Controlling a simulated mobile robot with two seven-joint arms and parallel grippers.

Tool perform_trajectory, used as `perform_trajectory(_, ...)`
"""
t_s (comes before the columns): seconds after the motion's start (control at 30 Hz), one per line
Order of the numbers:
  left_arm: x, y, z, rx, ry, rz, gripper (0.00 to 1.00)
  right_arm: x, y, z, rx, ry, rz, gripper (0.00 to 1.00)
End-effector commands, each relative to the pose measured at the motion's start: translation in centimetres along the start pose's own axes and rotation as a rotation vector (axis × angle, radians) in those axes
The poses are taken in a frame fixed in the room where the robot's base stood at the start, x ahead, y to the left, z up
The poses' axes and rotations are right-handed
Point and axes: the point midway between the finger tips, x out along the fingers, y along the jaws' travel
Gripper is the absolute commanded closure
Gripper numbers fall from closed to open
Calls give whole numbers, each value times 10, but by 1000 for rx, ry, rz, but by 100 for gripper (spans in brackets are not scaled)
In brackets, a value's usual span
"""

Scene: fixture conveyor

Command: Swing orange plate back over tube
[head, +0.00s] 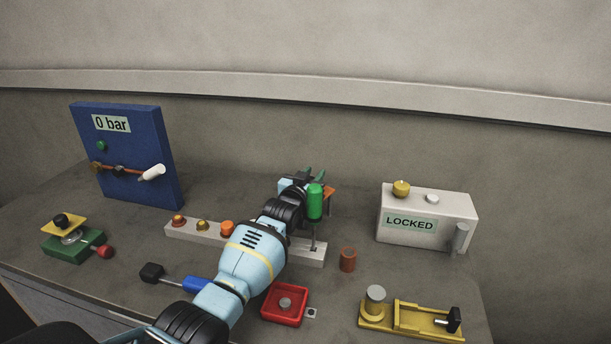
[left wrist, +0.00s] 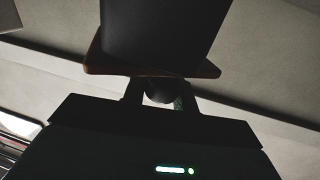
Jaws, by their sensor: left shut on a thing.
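The orange plate (head: 329,192) shows in the head view at the far end of my left arm, behind an upright green cylinder (head: 315,204) on a thin post. In the left wrist view the plate (left wrist: 96,62) is a dark orange-brown edge, mostly covered by a large dark block (left wrist: 160,28). My left gripper (head: 314,176) is at the plate. Its fingers (left wrist: 160,97) are shut on a dark round knob (left wrist: 158,88) just by the plate's edge. I cannot tell which part is the tube. My right gripper is not in view.
The grey bar (head: 202,236) with several knobs runs under my left arm. A short brown cylinder (head: 348,260) stands to its right. Nearby are the LOCKED box (head: 452,210), yellow fixture (head: 415,318), red tray (head: 272,307), blue panel (head: 130,130) and green fixture (head: 66,252).

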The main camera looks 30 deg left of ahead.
Motion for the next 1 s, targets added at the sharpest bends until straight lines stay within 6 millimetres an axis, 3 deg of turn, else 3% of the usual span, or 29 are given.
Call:
perform_trajectory(0.03,2,1,-8,-4,11,-5,100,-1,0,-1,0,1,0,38)
perform_trajectory(0.7,3,9,-4,1,2,-12,100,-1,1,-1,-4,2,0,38)
perform_trajectory(0.73,3,9,-4,1,1,-12,69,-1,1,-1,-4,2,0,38)
perform_trajectory(0.87,2,9,-3,0,-1,-11,52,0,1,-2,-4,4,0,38)
perform_trajectory(1.0,2,10,-1,0,-3,-10,50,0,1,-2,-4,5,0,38)
